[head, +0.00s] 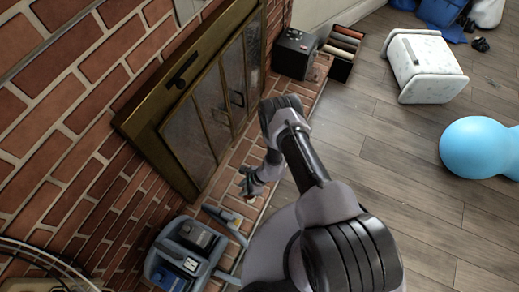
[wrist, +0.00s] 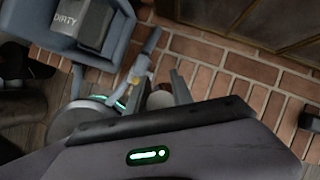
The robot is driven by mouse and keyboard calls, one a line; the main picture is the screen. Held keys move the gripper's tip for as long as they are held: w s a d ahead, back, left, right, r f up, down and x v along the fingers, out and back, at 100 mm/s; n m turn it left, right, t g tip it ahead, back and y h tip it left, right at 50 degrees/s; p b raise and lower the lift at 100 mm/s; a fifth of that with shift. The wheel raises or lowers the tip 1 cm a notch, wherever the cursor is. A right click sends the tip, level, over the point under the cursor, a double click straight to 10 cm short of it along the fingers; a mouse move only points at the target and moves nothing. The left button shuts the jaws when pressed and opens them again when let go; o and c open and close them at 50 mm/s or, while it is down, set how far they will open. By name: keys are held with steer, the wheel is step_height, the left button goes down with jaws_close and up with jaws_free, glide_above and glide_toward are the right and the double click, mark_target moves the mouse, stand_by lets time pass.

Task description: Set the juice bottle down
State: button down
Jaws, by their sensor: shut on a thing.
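My gripper (head: 247,183) is low over the brick hearth, in front of the fireplace doors, and mostly hidden by my own arm in the head view. The rest of the bottle is hidden behind the gripper body. I cannot tell whether its base touches the bricks.
A blue cleaning machine (head: 185,257) stands on the near hearth; its tank reads "DIRTY" in the wrist view (wrist: 92,25). A black box (head: 294,53) stands at the far end. A white stool (head: 423,66) and blue ball (head: 478,147) are right; wooden floor between is clear.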

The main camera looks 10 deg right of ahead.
steer(key=s+d+f+m+t, duration=0.1)
steer(key=s+d+f+m, duration=0.15)
steer(key=s+f, duration=0.25)
steer(key=w+a+f+b, duration=0.2)
steer(key=w+b, duration=0.3)
steer(key=w, duration=0.2)
steer(key=w+a+f+b, duration=0.3)
steer(key=w+b, duration=0.3)
steer(key=w, duration=0.2)
steer(key=shift+w+f+n, duration=0.1)
steer(key=shift+f+n, duration=0.05)
steer(key=shift+n, duration=0.1)
steer(key=shift+f, duration=0.15)
steer(key=c, duration=1.1)
jaws_free()
